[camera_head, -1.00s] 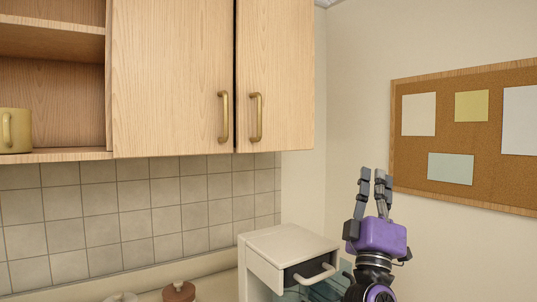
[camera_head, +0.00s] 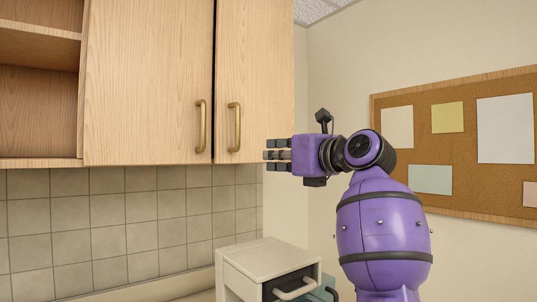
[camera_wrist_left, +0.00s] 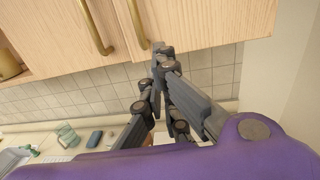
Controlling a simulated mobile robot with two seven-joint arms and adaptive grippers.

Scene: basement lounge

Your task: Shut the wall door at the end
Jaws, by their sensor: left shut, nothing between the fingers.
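The end wall door (camera_head: 254,85) is the right one of two light wood cabinet doors, with a brass handle (camera_head: 234,127). It looks shut or nearly so; a thin dark gap runs between it and the neighbouring door (camera_head: 150,80). My left gripper (camera_head: 268,155) points left, its fingertips overlapping the door's lower right corner. In the left wrist view the gripper (camera_wrist_left: 162,55) has its fingertips together, empty, near the lower edge of the end door (camera_wrist_left: 215,20). I cannot tell if they touch it. My right gripper is not in view.
An open shelf (camera_head: 40,110) is at the left of the cabinet. Below are wall tiles (camera_head: 120,210) and a white drawer unit (camera_head: 265,262) with a dark-fronted drawer. A cork board (camera_head: 470,165) hangs on the right wall. A glass (camera_wrist_left: 67,135) stands on the counter in the left wrist view.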

